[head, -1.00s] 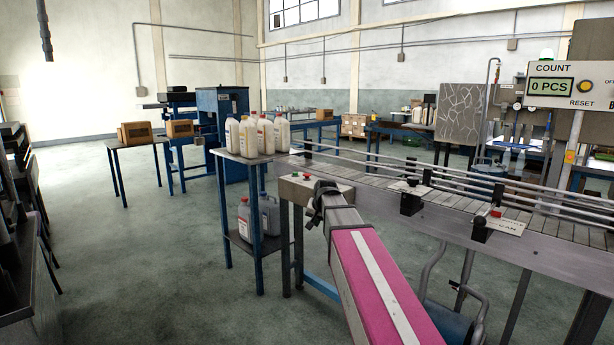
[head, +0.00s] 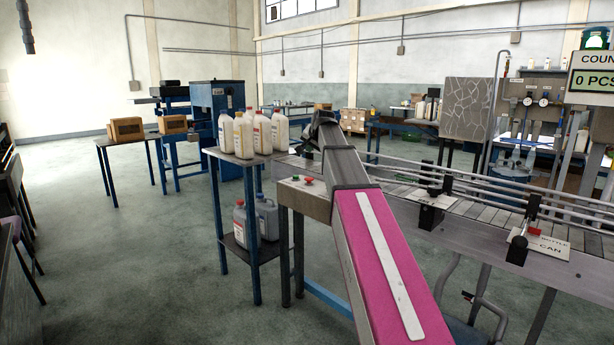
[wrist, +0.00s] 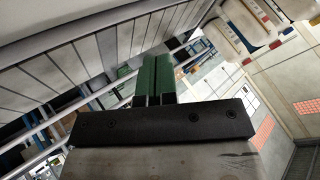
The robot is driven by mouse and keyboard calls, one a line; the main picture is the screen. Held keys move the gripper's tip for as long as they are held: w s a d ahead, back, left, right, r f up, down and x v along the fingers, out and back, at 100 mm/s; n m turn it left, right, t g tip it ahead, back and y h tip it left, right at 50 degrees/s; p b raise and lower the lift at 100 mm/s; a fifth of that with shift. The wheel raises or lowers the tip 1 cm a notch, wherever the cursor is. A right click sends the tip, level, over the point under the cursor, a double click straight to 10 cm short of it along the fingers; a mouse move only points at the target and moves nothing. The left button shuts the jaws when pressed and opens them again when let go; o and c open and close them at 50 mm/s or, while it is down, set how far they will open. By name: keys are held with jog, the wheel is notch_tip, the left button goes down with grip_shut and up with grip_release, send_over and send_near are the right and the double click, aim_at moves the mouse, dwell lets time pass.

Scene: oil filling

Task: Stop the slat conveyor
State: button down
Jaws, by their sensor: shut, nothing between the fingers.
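The slat conveyor (head: 388,190) runs across the right of the head view, with guide rails along it. Its near left end carries a small control panel with a red button (head: 309,181) and a smaller green button (head: 295,178) beside it. My gripper (head: 322,121) is above and beyond these buttons, apart from them, over the conveyor's left end. In the wrist view my gripper's green fingers (wrist: 165,76) are shut with nothing between them. Conveyor slats (wrist: 55,65) fill the upper left there. The buttons do not clearly show in the wrist view.
A counter (head: 595,80) reads 0 PCS.

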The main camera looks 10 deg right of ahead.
aim_at(309, 180)
jog(key=shift+w+f, duration=0.1)
dwell(0.3)
jog(key=shift+f, duration=4.35)
jog(key=shift+f, duration=0.4)
jog(key=shift+f, duration=0.5)
jog(key=shift+r, duration=0.95)
